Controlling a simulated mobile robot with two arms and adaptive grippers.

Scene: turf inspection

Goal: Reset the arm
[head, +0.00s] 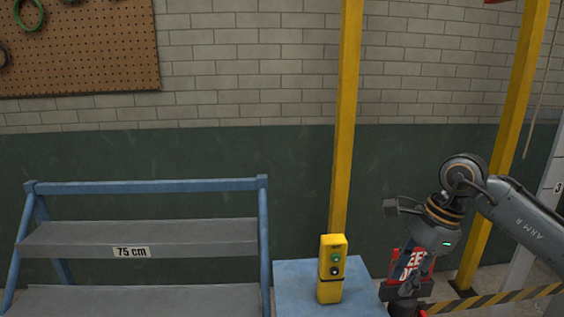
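My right arm (525,218), marked "ARM R", comes in from the right edge and bends down at its wrist. My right gripper (406,280) points down and to the left, in front of a red sign with white letters (427,268). Its fingertips are small and dark against dark parts there, so I cannot tell whether it is open or shut or touches anything. My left gripper is not in view.
A yellow control box (331,284) with a green button stands on a blue-topped surface (295,280), left of my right gripper. A grey stepped stand with blue rails (190,236) is at left. Yellow posts (346,120) and a striped barrier (490,299) are near.

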